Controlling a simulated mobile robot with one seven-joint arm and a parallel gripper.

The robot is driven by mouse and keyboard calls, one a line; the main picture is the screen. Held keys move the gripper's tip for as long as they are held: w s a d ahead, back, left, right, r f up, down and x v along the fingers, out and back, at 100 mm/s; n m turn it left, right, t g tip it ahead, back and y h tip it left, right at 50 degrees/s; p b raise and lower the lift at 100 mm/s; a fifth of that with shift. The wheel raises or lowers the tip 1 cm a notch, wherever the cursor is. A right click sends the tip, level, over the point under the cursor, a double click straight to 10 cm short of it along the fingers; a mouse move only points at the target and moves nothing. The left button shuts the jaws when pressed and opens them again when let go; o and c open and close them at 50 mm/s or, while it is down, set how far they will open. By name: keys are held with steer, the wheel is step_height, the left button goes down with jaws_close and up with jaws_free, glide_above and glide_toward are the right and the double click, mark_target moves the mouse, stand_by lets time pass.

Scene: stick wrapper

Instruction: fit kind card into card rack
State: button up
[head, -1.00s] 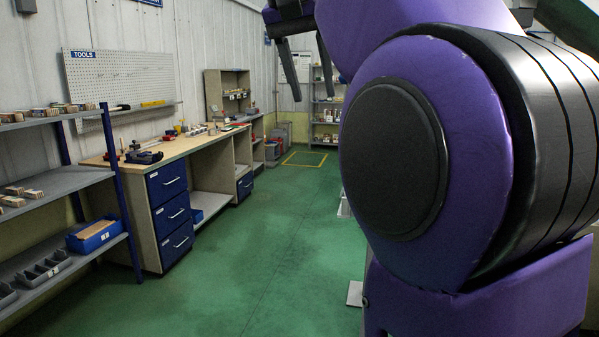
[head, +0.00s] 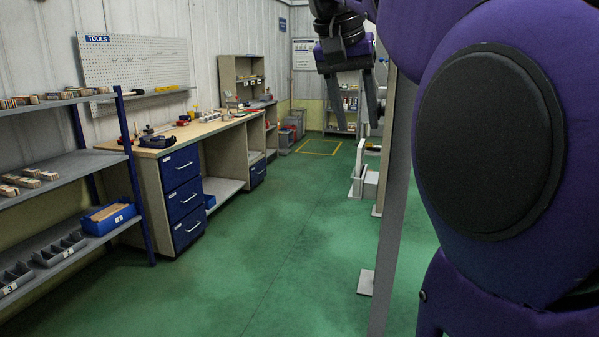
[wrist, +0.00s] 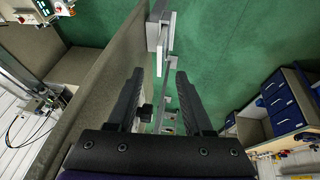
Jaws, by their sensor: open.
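My gripper (head: 352,112) hangs in the air at the top of the head view, pointing down, with its two dark fingers apart. In the wrist view my gripper (wrist: 160,76) is open, with nothing held between the fingers. A grey panel (wrist: 112,70) with a pale metal bracket (wrist: 160,32) at its end lies beyond the fingers, over the green floor. I cannot make out the kind card or the card rack in either view.
A workbench (head: 215,127) with blue drawers stands along the left wall. A shelf unit (head: 60,170) with small boxes and a blue bin (head: 108,217) is nearer left. A grey post (head: 396,200) stands close beside my arm. The green floor (head: 270,240) between is clear.

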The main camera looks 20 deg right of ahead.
mark_target(360, 145)
steer(key=shift+b+x, duration=0.8)
steer(key=shift+x, duration=2.25)
steer(key=shift+s+a, duration=0.1)
steer(key=shift+a, duration=0.1)
jaws_close()
